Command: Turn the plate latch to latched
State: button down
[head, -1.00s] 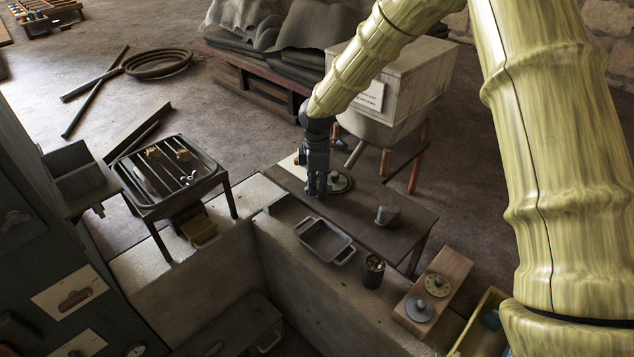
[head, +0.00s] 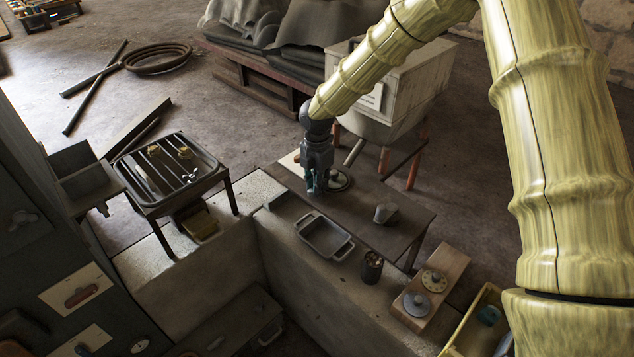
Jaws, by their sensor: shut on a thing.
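My gripper (head: 317,190) points straight down over the dark bench (head: 365,220). Its fingers are shut on a small part at the left edge of a round dark disc (head: 341,180). The fingers hide most of that part, so its shape and angle cannot be told. A pale plate (head: 288,161) lies on the bench just behind and left of the gripper, partly covered by it. I cannot make out a latch lever clearly in this view.
A grey two-handled tray (head: 323,236) and a dark can (head: 371,266) stand on the ledge in front. A small grey object (head: 386,213) sits on the bench to the right. A wooden block with dials (head: 432,287) and a yellow crate (head: 470,318) are further right.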

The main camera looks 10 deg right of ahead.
dwell(0.5)
jog(key=c, duration=1.4)
grip_release()
jog(key=shift+r, duration=0.1)
notch_tip(320, 180, up, 12)
jog(key=shift+f, duration=0.1)
jog(key=shift+d, duration=0.1)
